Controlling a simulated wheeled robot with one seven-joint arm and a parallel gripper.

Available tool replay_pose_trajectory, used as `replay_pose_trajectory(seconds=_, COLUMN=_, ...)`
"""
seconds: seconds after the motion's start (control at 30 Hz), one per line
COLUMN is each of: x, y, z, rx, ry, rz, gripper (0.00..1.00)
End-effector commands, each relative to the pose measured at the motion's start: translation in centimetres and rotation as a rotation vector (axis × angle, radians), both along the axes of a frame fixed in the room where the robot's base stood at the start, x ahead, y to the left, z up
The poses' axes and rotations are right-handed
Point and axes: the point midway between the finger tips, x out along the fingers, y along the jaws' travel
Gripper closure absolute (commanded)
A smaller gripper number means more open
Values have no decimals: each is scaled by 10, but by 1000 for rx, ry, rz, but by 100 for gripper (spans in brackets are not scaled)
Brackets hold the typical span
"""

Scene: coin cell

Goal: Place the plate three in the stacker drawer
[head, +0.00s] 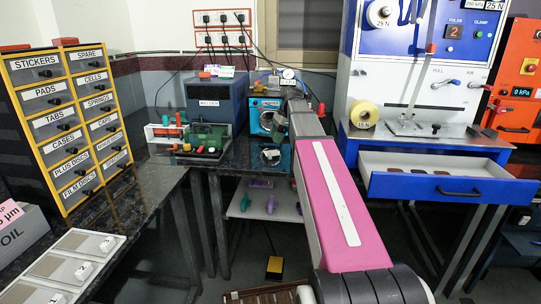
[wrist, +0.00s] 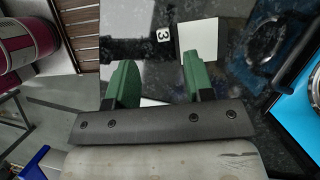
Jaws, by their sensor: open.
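In the wrist view a pale square plate (wrist: 197,40) lies on the dark speckled worktop, beside a small tag marked 3 (wrist: 164,34). My gripper (wrist: 158,64) is open, with its two green fingers apart and pointing toward the tag and plate. A small pale patch (wrist: 154,102) shows between the fingers near the palm; I cannot tell what it is. In the head view my arm hides most of the gripper. A blue drawer (head: 440,185) stands open at right, with several small dark pieces inside; I cannot tell if it is the stacker drawer.
A labelled drawer cabinet (head: 68,125) stands at left, with numbered pale trays (head: 60,265) in front. A blue machine (head: 265,115) and a tool rack (head: 190,138) stand on the back bench. A yellow tape roll (head: 364,114) sits above the open drawer.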

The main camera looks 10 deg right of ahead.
Motion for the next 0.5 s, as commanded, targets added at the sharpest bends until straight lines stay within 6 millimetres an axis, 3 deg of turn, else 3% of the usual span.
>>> replay_pose_trajectory(seconds=0.1, x=-1, y=7, z=-16, rx=0, ry=1, rz=1, gripper=52)
replay_pose_trajectory(seconds=0.37, x=0, y=9, z=-31, rx=0, ry=0, rz=0, gripper=52)
replay_pose_trajectory(seconds=0.5, x=1, y=10, z=-48, rx=0, ry=1, rz=0, gripper=52)
